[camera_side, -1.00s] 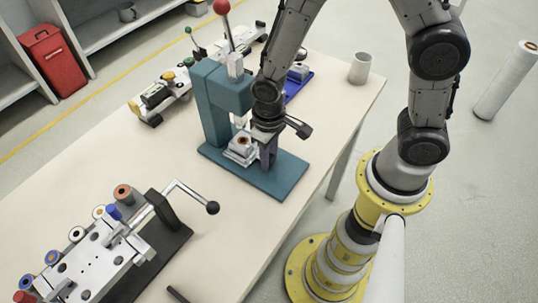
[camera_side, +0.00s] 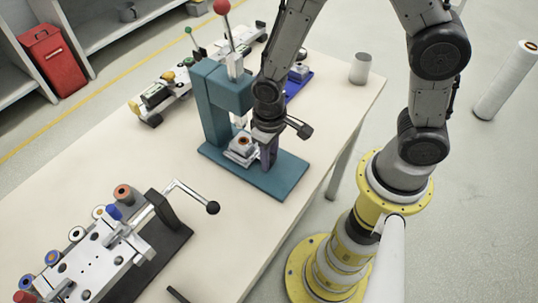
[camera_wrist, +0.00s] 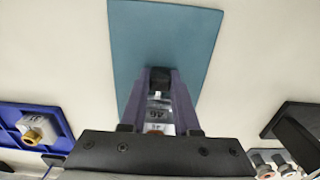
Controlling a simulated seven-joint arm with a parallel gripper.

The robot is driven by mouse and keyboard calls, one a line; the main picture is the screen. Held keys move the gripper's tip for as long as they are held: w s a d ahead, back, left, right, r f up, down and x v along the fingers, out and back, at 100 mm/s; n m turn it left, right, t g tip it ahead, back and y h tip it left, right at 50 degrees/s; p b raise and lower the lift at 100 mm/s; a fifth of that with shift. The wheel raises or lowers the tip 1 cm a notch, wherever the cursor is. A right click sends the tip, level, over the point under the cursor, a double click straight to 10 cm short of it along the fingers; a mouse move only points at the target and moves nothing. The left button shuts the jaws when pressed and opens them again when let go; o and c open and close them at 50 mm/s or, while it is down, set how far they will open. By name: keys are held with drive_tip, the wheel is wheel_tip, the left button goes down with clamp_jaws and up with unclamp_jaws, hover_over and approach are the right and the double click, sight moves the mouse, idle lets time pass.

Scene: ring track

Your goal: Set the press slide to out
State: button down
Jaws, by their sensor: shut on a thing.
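The teal press (camera_side: 208,105) stands on the table with a red-knobbed lever at its top. Its slide (camera_side: 239,152), a pale block with an orange-brown ring part on it, sits under the ram on the teal base plate (camera_side: 283,180). My gripper (camera_side: 268,160) is beside the slide, on its right, low over the plate. In the wrist view, the purple-grey fingers of my gripper (camera_wrist: 160,76) are closed around a small dark grip (camera_wrist: 160,80) at the slide's front. The slide (camera_wrist: 160,120) is partly hidden behind the wrist body.
A lever fixture (camera_side: 105,245) with a black-knobbed crank (camera_side: 212,208) stands at front left. A blue-based fixture (camera_side: 300,80) is behind my gripper. A grey cup (camera_side: 360,68) stands at the back right. The plate's front part is bare.

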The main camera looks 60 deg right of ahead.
drive_tip(key=s, duration=0.8)
drive_tip(key=shift+s, duration=0.35)
drive_tip(key=c, duration=0.6)
unclamp_jaws()
drive_tip(key=shift+c, duration=0.2)
drive_tip(key=shift+r, duration=0.1)
drive_tip(key=shift+r, duration=0.3)
wheel_tip(320, 180, up, 13)
